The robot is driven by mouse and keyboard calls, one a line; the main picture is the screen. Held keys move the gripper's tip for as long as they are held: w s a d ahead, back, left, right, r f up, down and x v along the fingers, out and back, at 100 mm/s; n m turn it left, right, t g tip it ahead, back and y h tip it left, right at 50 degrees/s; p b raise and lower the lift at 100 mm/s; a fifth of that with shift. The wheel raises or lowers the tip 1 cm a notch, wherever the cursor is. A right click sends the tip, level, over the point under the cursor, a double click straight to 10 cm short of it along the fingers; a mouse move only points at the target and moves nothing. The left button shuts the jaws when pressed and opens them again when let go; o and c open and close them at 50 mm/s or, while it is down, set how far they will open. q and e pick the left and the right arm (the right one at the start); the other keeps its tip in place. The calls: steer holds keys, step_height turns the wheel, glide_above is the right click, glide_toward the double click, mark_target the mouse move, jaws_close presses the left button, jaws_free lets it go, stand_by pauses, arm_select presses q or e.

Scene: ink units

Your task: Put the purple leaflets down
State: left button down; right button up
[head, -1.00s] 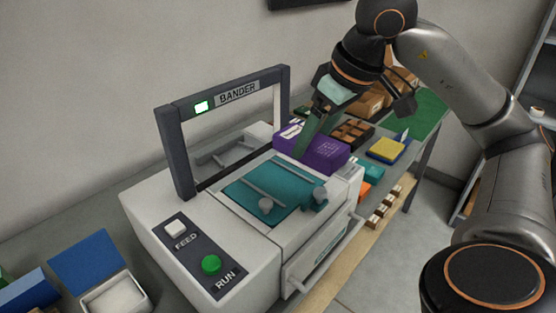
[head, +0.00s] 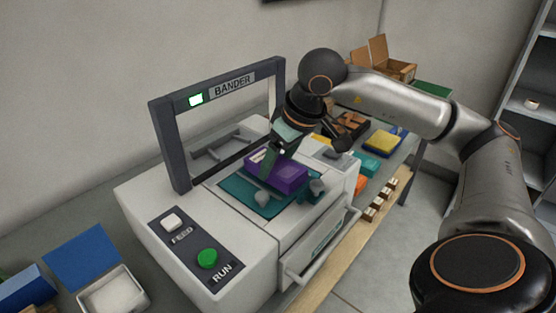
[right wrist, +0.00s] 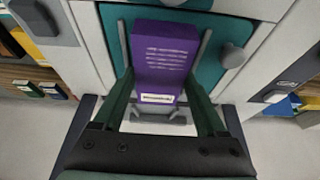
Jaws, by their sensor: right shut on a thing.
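The purple leaflets (head: 281,177) are a block-shaped stack with pale print and a white label; they also show in the right wrist view (right wrist: 165,50). My right gripper (head: 268,163) is shut on them, with one dark green finger along each side. The stack is over the teal plate (head: 236,193) of the bander (head: 250,238), between its thin guide rails. It looks very low, but I cannot tell whether its underside touches the plate. In the right wrist view the fingers (right wrist: 163,92) flank the label end. My left gripper is not in view.
The bander's dark arch (head: 172,145) stands left of the stack. Grey knobs (head: 261,198) stick up at the plate's front. Green RUN (head: 207,258) and white FEED (head: 172,221) buttons are on its panel. A yellow-topped stack (head: 383,142) and open cartons (head: 385,62) stand behind.

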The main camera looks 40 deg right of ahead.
steer(key=shift+f, duration=0.2)
steer(key=o, duration=1.4)
steer(key=shift+r, duration=0.1)
steer(key=shift+r, duration=0.25)
steer(key=p+v, duration=0.2)
steer(key=v, duration=0.9)
steer(key=shift+s+r, duration=0.15)
steer(key=shift+r, duration=0.25)
